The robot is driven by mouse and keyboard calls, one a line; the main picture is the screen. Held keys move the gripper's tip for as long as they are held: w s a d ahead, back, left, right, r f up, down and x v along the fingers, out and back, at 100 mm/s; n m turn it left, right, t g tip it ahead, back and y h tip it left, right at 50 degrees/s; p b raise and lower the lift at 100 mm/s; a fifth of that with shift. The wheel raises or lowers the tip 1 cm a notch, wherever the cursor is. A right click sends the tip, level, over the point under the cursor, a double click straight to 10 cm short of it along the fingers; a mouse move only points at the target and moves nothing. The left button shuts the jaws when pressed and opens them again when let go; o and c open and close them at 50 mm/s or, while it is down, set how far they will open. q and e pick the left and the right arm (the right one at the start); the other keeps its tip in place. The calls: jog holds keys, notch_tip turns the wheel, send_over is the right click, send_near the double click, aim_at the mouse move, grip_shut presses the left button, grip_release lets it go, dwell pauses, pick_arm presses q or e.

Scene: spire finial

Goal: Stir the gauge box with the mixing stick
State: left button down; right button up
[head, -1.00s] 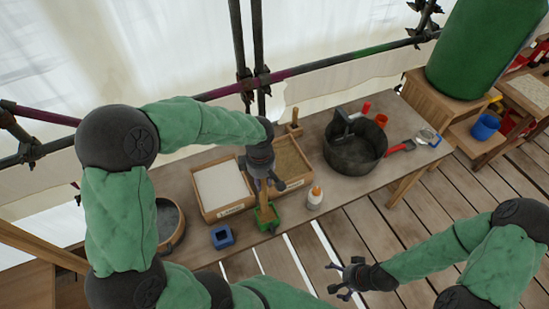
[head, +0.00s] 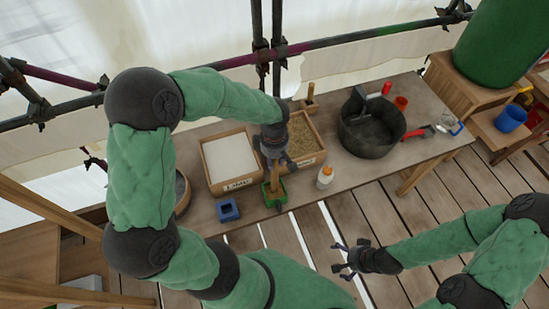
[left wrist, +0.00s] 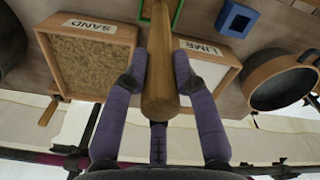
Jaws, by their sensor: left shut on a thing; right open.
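My left gripper (head: 274,163) is shut on the wooden mixing stick (left wrist: 160,75), which also shows in the head view (head: 274,175). The stick hangs roughly upright, its lower end reaching into the small green gauge box (head: 281,198) at the table's front edge. The box's green rim also shows in the left wrist view (left wrist: 178,15). The stick's tip and the box's contents are hidden or too small to tell. My right gripper (head: 340,258) is open and empty, low in front of the table.
Lime (head: 244,184) and sand (head: 320,159) trays stand behind the gauge box. A blue box (head: 228,210) is to its left, a white bottle (head: 325,177) to its right. A black bucket (head: 388,148) stands further right. The round tub (left wrist: 280,85) is beside the lime tray.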

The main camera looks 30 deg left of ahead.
notch_tip(320, 180, down, 6)
jog(key=b, duration=0.5)
dwell(0.4)
